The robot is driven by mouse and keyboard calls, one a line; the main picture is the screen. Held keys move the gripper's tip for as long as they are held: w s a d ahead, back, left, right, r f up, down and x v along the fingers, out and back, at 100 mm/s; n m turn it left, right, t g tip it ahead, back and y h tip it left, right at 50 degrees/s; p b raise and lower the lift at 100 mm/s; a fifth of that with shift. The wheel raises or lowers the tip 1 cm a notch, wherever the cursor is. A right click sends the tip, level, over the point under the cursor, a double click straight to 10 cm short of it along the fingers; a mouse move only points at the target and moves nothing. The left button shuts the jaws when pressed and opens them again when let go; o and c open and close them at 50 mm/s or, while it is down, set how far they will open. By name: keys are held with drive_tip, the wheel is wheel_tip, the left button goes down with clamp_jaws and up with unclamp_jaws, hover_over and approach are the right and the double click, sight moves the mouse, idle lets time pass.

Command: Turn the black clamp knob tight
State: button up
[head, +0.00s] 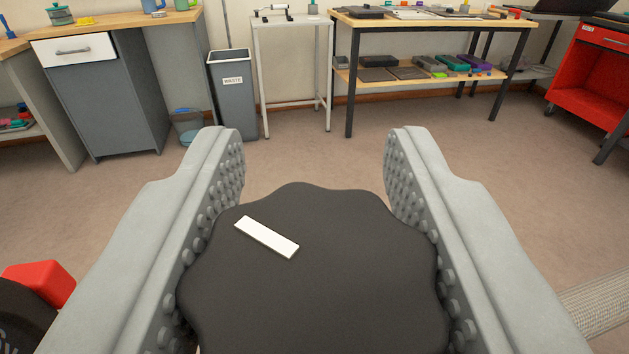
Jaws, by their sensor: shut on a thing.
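The black clamp knob (340,260) fills the lower middle of the head view. It has a lobed edge and a flat top with a white bar mark (267,237) that slants down to the right. My gripper (315,160) has its two grey, studded fingers on the left and right of the knob, shut on its edges. The fingertips reach past the knob's far edge. The knob's near edge is cut off by the frame, and what lies under the knob is hidden.
A red block (40,283) and a dark round part (22,322) sit at the lower left. A ribbed hose (598,298) is at the lower right. Beyond the open floor (310,150) stand a waste bin (233,95), a wooden shelf table (430,22) and a red cart (595,70).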

sight(371, 204)
drive_tip(key=m+h, duration=0.1)
drive_tip(key=h, duration=0.1)
drive_tip(key=m+g+h, duration=0.1)
drive_tip(key=m+h, duration=0.1)
drive_tip(key=h, duration=0.1)
drive_tip(key=m+h, duration=0.1)
drive_tip(key=h, duration=0.1)
drive_tip(key=shift+d+m, duration=0.3)
drive_tip(key=shift+m, duration=0.1)
drive_tip(key=shift+s+d+m+g+h, duration=0.1)
drive_tip(key=shift+d+m+g+h, duration=0.05)
drive_tip(key=shift+m+g+h, duration=0.8)
drive_tip(key=shift+s+d+m+g+h, duration=0.1)
drive_tip(key=shift+m+g+h, duration=0.4)
drive_tip(key=shift+h, duration=0.75)
drive_tip(key=shift+r+m+h, duration=0.1)
drive_tip(key=shift+m+h, duration=0.15)
drive_tip(key=shift+h, duration=0.05)
drive_tip(key=o, duration=1)
drive_tip(key=shift+c, duration=0.2)
wheel_tip(371, 204, up, 10)
drive_tip(key=shift+f, duration=0.1)
